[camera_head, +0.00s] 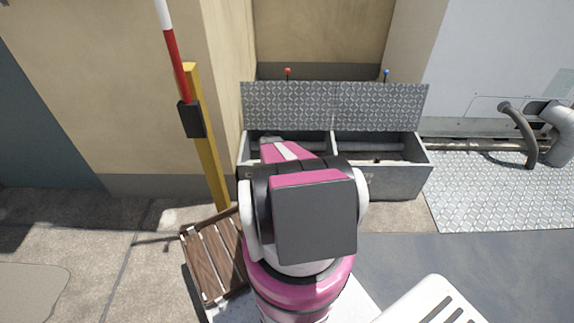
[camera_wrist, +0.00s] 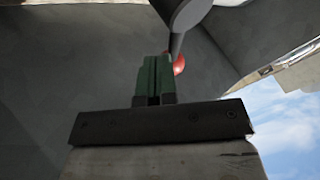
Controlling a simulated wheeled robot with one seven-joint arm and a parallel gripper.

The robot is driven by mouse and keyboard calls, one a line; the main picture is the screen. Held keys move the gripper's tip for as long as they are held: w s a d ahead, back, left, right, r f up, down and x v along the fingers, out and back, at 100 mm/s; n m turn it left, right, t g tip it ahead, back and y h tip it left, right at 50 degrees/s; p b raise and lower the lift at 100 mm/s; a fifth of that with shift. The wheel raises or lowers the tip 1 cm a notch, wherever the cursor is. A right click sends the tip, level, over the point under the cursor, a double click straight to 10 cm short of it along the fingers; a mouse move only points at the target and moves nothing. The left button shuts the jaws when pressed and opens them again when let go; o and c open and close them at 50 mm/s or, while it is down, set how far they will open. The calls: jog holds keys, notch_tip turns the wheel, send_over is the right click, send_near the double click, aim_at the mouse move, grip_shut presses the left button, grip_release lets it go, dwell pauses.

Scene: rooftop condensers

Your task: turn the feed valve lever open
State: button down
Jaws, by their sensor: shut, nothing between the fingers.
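My gripper shows in the wrist view (camera_wrist: 155,60), its green fingers together with nothing between them. A dark grey round-ended part (camera_wrist: 184,14) with a thin stem is just beyond and right of the fingertips. A red rounded piece (camera_wrist: 179,64) shows beside the fingers, partly covered; I cannot tell whether it touches them. I cannot tell whether these parts belong to the feed valve lever. In the head view my arm reaches into the left compartment of a grey metal box (camera_head: 400,185), and my gripper and any lever there are hidden behind the arm.
The box's patterned lid (camera_head: 375,105) stands raised, with a red knob (camera_head: 288,71) and a blue knob (camera_head: 386,74) above it. A divider (camera_head: 333,145) separates the compartments. A yellow post (camera_head: 207,150) and slatted wooden piece (camera_head: 215,258) stand left. A curved pipe (camera_head: 520,130) is right.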

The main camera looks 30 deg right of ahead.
jog(key=shift+s+d+n+t+h, duration=0.2)
jog(key=shift+d+n, duration=0.1)
jog(key=shift+d, duration=0.3)
jog(key=shift+s+d+n+t+h, duration=0.1)
jog(key=shift+s+d+n, duration=0.15)
jog(key=shift+d, duration=0.3)
jog(key=d+n, duration=0.1)
jog(key=d+n+t+h, duration=0.1)
jog(key=n, duration=0.1)
jog(key=shift+w+d+t, duration=0.15)
jog(key=shift+w+t, duration=0.15)
jog(key=shift+w+d+n+t+h, duration=0.15)
jog(key=shift+d+n+t, duration=0.25)
jog(key=shift+n, duration=0.3)
jog(key=shift+w+d+n+t+h, duration=0.15)
jog(key=shift+d+n+t, duration=0.1)
jog(key=shift+n+t, duration=0.35)
jog(key=shift+r, duration=0.1)
